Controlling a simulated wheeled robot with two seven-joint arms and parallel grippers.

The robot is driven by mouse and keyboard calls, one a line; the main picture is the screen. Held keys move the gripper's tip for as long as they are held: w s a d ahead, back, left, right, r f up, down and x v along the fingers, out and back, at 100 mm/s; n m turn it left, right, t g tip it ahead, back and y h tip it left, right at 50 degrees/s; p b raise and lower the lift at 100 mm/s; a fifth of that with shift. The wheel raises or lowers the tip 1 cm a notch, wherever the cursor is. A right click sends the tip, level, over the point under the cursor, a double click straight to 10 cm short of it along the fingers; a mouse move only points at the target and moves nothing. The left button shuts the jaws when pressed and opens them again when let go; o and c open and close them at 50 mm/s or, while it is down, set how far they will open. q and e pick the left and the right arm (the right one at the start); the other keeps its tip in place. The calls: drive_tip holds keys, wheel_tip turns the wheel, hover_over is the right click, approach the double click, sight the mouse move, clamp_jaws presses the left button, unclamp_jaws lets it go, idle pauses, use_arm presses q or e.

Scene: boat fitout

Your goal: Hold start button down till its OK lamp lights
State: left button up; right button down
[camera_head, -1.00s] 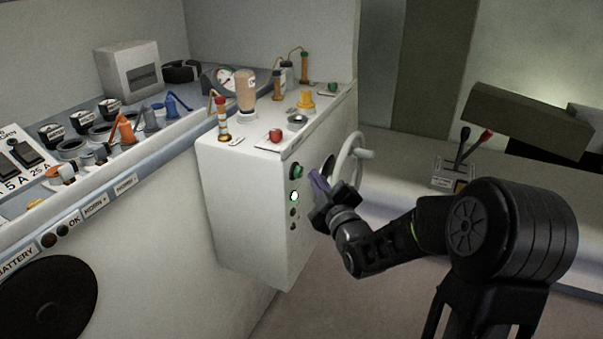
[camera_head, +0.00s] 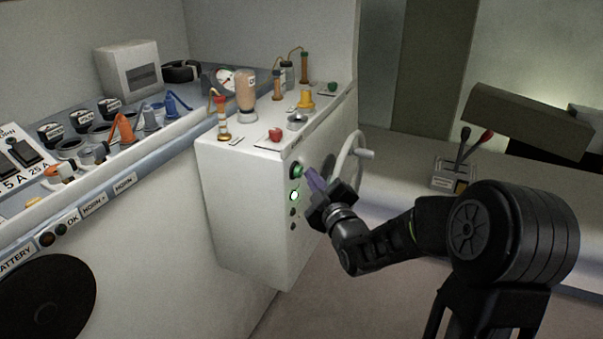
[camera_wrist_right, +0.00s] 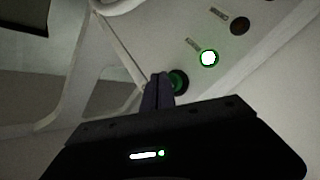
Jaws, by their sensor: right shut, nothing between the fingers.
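The green start button (camera_head: 296,171) sits in a dark ring at the top of a column on the white console's side face. Below it a round lamp (camera_head: 294,196) glows white-green, and darker round fittings sit under that. My right gripper (camera_head: 310,174) is shut and empty, its purple fingertips just right of the button. In the right wrist view the closed fingers (camera_wrist_right: 159,78) cover part of the green button (camera_wrist_right: 178,82); I cannot tell whether they touch it. The lit lamp (camera_wrist_right: 208,58) shows there too, its label too small to read. My left gripper is out of view.
A grey handwheel (camera_head: 347,160) stands right behind my right gripper. The console top (camera_head: 262,148) carries a red button (camera_head: 275,134), a yellow fitting (camera_head: 306,100) and several posts. A lever box (camera_head: 453,174) stands on the bench to the right.

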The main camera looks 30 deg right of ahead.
drive_tip(key=shift+w+a, duration=0.3)
drive_tip(key=shift+w, duration=0.15)
idle(1.4)
drive_tip(key=shift+s+b, duration=0.1)
drive_tip(key=shift+b, duration=0.25)
drive_tip(key=shift+s+d, duration=0.5)
drive_tip(key=shift+s, duration=0.15)
drive_tip(key=shift+d, duration=0.1)
drive_tip(key=s+d, duration=0.1)
drive_tip(key=s+b, duration=0.1)
drive_tip(key=s+d, duration=0.1)
drive_tip(key=s, duration=0.1)
drive_tip(key=shift+s+d+b, duration=0.1)
drive_tip(key=shift+d+b, duration=0.25)
